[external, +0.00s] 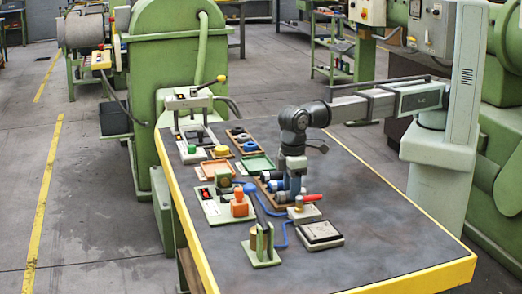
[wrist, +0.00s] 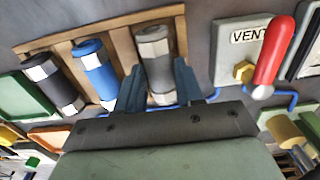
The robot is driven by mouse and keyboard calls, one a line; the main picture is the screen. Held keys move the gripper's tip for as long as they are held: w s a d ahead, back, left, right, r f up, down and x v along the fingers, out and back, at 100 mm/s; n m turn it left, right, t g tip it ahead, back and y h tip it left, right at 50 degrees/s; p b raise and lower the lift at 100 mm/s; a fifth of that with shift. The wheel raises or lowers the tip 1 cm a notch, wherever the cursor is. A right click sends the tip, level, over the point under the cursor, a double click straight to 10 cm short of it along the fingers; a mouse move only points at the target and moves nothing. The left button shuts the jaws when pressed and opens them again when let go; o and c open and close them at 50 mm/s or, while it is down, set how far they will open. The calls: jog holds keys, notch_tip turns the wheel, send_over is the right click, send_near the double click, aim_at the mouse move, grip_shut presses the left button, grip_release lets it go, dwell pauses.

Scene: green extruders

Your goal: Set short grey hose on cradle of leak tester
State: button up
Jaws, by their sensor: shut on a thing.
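The short grey hose (wrist: 153,46), with a pale metal end, lies in a wooden tray (wrist: 118,50) in the wrist view. My gripper (wrist: 158,72) has its two blue-grey fingers on either side of the hose and is shut on it. The hose still appears to be within the tray; any lift is hard to tell. In the external view my gripper (external: 292,190) points down over the tray's right part and hides most of the hose. I cannot tell for certain which fixture is the leak tester; a pale green plate with an orange block (external: 239,205) stands left of the gripper.
A blue hose (wrist: 94,68) and a black hose (wrist: 52,82) lie left of the grey one. A VENT valve with red lever (wrist: 272,55) stands close on the right. Blue tubing (external: 280,240) and an upright post (external: 263,240) are nearer the front. The table's right side is clear.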

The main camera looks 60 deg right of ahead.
jog(key=shift+r, duration=0.15)
jog(key=shift+r, duration=2.4)
jog(key=shift+m, duration=0.4)
jog(key=w, duration=0.3)
jog(key=w+r, duration=0.1)
jog(key=w, duration=0.1)
jog(key=shift+d, duration=0.4)
jog(key=w+a+r+m, duration=0.4)
jog(key=w+a+m, duration=0.3)
jog(key=w+m, duration=0.4)
jog(key=m, duration=0.6)
jog(key=shift+w+a, duration=0.15)
jog(key=shift+w, duration=0.05)
jog(key=shift+f, duration=0.15)
